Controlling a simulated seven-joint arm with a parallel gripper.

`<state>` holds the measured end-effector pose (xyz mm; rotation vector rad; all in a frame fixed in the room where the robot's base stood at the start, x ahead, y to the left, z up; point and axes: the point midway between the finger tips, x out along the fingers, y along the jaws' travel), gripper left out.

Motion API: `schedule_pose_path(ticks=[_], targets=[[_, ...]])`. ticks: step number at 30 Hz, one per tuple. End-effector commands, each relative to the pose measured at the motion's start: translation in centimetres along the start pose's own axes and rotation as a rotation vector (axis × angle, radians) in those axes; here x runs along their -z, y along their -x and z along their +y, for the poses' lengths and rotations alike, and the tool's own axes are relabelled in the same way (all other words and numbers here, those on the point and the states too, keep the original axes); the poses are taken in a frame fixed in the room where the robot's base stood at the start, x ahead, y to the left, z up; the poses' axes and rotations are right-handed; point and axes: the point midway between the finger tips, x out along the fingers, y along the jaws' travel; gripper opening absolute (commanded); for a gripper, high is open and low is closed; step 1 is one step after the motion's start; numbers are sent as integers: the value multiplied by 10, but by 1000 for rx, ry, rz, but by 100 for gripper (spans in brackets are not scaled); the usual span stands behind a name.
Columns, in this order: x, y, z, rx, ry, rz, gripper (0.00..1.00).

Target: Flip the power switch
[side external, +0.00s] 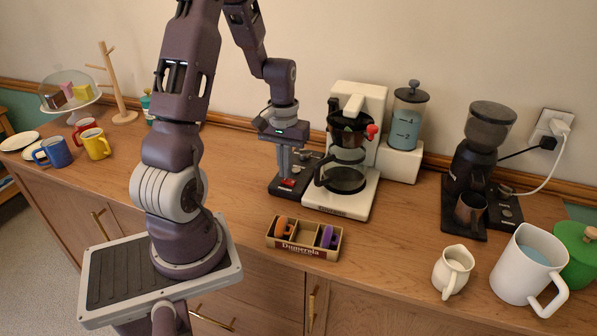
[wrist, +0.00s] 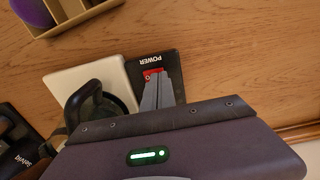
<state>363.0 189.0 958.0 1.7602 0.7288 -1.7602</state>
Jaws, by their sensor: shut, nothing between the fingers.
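The power switch is a small red rocker (side external: 288,183) on a black panel (side external: 272,191) at the left of the white coffee maker (side external: 357,195). In the wrist view, the red switch (wrist: 150,73) sits just below the upside-down POWER label (wrist: 150,59). My gripper (side external: 287,173) is shut and empty, pointing down with its fingertips right at the switch. In the wrist view, my gripper (wrist: 160,78) covers part of the switch. I cannot tell whether the tips touch it or which way the rocker is tilted.
A glass carafe (side external: 344,177) stands close to the right of my gripper. An open box with capsules (side external: 304,240) lies in front. A grinder (side external: 474,150), a creamer (side external: 453,271) and a white pitcher (side external: 515,275) stand right. Mugs (side external: 97,144) stand left. The counter before the panel is clear.

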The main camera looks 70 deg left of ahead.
Motion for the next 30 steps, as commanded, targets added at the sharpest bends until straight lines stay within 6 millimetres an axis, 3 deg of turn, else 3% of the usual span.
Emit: schedule_pose_path(ticks=[21, 30], targets=[[0, -10, 0, 0, 0, 0, 0], [1, 16, 0, 0, 0, 4, 0]])
